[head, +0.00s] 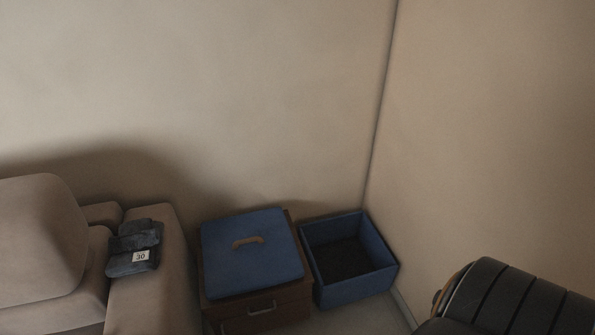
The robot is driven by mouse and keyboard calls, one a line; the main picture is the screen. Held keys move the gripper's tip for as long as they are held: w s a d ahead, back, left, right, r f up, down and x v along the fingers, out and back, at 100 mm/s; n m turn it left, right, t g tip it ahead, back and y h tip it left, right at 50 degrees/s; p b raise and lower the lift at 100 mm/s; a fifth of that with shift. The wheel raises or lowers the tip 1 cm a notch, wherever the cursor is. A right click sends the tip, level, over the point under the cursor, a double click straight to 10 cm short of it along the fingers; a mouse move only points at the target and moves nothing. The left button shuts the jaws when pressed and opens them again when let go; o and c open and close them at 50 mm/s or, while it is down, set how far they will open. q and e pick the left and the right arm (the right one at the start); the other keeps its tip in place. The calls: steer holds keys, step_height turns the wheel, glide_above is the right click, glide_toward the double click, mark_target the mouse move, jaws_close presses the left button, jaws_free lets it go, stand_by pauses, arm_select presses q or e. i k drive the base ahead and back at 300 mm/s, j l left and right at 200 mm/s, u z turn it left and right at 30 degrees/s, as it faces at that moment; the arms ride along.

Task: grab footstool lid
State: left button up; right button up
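The footstool lid (250,270) is a blue padded square with a tan handle (248,241) on its top. Neither of my grippers shows in the head view.
A black ribbed piece (510,305) is at lower right.

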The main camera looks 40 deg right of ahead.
mark_target(249, 252)
steer(key=i+l+z, duration=0.15)
steer(key=z, duration=0.25)
steer(key=i+l+z, duration=0.1)
steer(key=z, duration=0.25)
steer(key=i+j, duration=0.05)
steer(key=i, duration=0.05)
